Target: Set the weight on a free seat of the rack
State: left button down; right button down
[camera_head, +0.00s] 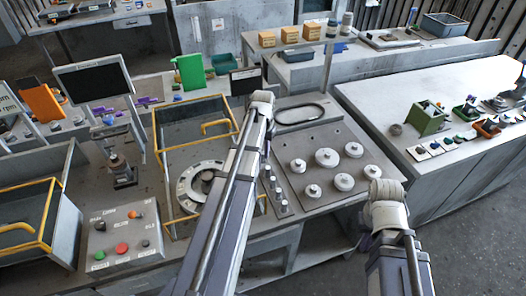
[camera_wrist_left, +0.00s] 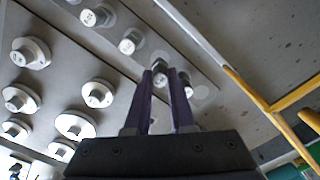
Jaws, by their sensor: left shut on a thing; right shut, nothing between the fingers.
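The rack is a grey plate (camera_head: 322,136) on the middle bench, carrying white knobbed weights: several large ones (camera_head: 344,182) and a line of small ones at its left edge. My left gripper (camera_wrist_left: 160,82) shows in the left wrist view, its two purple fingers shut on a small weight (camera_wrist_left: 160,77) low over the plate; I cannot tell whether it touches. Another small weight (camera_wrist_left: 184,96) is just right of the fingers. Pale round marks, apparently bare seats, show by the fingertips. In the head view my left arm hides that gripper. My right arm shows, but its gripper does not.
Left of the rack is a yellow-handled tray (camera_head: 180,135) with a round grey dial-like part (camera_head: 203,184). A button box (camera_head: 125,233) stands at front left. The right bench (camera_head: 450,90) holds a green fixture (camera_head: 428,118) and small parts. Other weights stand close around the left gripper.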

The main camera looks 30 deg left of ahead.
pick_arm(q)
jog(key=shift+f, duration=0.25)
dwell(0.4)
jog(key=shift+f+b, duration=0.35)
jog(key=shift+b, duration=0.25)
jog(key=shift+f+b, duration=0.3)
jog(key=shift+f, duration=0.05)
jog(key=shift+f, duration=0.2)
dwell(0.4)
jog(key=c, duration=0.7)
grip_release()
jog(key=shift+r, duration=0.15)
jog(key=shift+r+p, duration=1.05)
jog(key=shift+r, duration=0.1)
